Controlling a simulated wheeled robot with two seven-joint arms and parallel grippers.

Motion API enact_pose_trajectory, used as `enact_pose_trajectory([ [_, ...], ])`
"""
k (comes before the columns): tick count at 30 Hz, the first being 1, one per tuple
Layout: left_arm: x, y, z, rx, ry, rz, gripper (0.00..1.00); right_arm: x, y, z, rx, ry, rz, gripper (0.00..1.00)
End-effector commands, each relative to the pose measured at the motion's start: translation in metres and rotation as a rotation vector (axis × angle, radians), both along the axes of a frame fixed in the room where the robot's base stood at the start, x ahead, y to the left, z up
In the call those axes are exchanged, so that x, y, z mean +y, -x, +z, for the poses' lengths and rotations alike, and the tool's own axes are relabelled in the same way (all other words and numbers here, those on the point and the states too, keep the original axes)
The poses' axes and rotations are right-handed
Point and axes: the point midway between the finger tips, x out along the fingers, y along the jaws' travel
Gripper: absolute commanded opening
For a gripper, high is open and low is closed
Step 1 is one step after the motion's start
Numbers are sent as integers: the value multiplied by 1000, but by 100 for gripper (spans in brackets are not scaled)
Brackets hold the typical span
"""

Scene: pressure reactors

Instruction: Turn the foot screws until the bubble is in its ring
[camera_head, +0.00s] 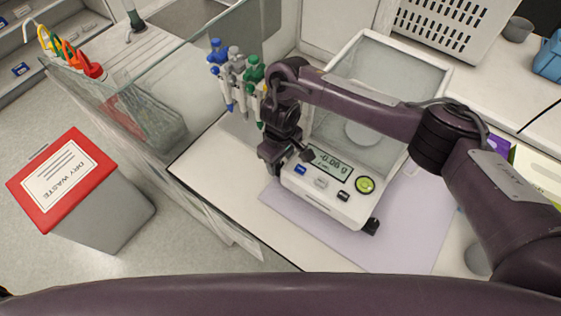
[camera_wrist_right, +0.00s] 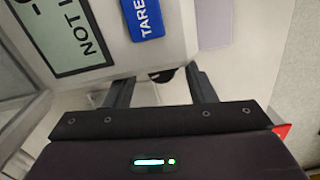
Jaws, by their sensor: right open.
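A white balance (camera_head: 322,196) stands on a pale mat, with a display (camera_head: 330,160) reading about -0.06 g. A round yellow-green bubble level (camera_head: 365,185) sits at its front right; the bubble's place in the ring is too small to tell. A black foot screw (camera_head: 372,226) shows under the front right corner. My right gripper (camera_head: 272,170) is low at the front left corner. In the right wrist view its open fingers (camera_wrist_right: 162,88) stand either side of a dark foot screw (camera_wrist_right: 162,75), mostly hidden under the housing; contact cannot be told. My left gripper is out of view.
A pipette stand with several pipettes (camera_head: 235,75) is close behind my right gripper. A glass draft shield (camera_head: 385,75) rises from the balance's back. A red-lidded dry waste bin (camera_head: 62,178) stands on the floor at left. The mat (camera_head: 405,230) is clear in front.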

Motion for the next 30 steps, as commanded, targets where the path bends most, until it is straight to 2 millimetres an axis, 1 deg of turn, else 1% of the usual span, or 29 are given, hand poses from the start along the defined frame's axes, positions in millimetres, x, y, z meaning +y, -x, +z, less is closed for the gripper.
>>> enact_pose_trajectory([
  [2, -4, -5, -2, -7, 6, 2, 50, 1, 0, -5, 1, -1, 0, 50],
  [6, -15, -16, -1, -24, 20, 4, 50, 0, 0, -6, -1, 0, 1, 50],
  [10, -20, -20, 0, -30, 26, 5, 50, 0, 0, -6, -1, 0, 1, 50],
  [11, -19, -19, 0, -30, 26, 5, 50, 0, 0, -6, -1, 0, 1, 47],
  [18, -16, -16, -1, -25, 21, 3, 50, 0, 0, -6, -1, 0, 0, 16],
  [21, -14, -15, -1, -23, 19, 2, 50, 0, 0, -6, -1, 0, 0, 5],
  [25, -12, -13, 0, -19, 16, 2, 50, 0, 0, -5, -1, 0, 36, 5],
  [30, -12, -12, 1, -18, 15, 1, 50, 0, 0, -5, -2, -1, 181, 5],
])
